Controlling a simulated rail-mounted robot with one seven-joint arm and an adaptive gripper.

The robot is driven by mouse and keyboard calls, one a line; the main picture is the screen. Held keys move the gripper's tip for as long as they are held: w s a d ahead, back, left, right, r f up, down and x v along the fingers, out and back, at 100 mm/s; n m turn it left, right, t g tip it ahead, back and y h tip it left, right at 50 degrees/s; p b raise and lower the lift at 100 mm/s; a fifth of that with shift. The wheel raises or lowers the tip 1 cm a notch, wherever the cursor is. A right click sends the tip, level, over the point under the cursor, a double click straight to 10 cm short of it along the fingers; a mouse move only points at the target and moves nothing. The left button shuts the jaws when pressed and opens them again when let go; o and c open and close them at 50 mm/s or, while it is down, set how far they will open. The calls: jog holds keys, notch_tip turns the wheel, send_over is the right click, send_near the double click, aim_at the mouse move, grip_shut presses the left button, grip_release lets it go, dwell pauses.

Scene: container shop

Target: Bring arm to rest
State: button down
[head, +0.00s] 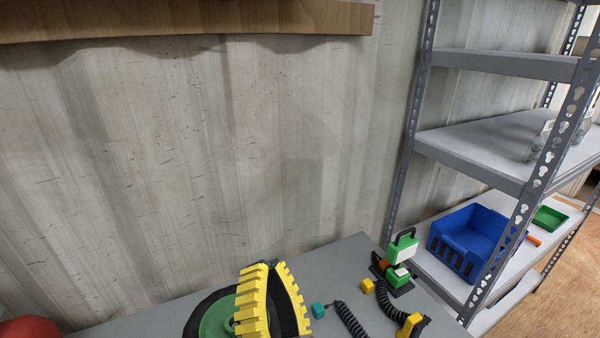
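My gripper is not in view, and I see no part of my arm that I can be sure of. The grey table (345,258) runs along the bottom of the head view, cut off by the lower edge.
On the table are a green-black round thing (218,318) with yellow toothed pieces (252,298), a teal cube (318,310), a yellow cube (367,286) and a green-white device (402,250). Right stands a metal shelf (500,64) with a blue bin (468,238). A wooden ledge (190,18) juts overhead.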

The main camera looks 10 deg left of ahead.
jog(key=s+d+r+n+h, duration=0.1)
jog(key=s+d+r+h, duration=0.2)
jog(key=d+h, duration=0.3)
jog(key=s+d+r+n+h, duration=0.2)
jog(key=d+r+h, duration=0.15)
jog(key=d, duration=0.45)
notch_tip(320, 180, up, 31)
jog(key=p, duration=3.2)
jog(key=shift+w+a+r+h+p, duration=0.2)
jog(key=shift+w+h+p, duration=0.1)
jog(key=shift+h, duration=0.15)
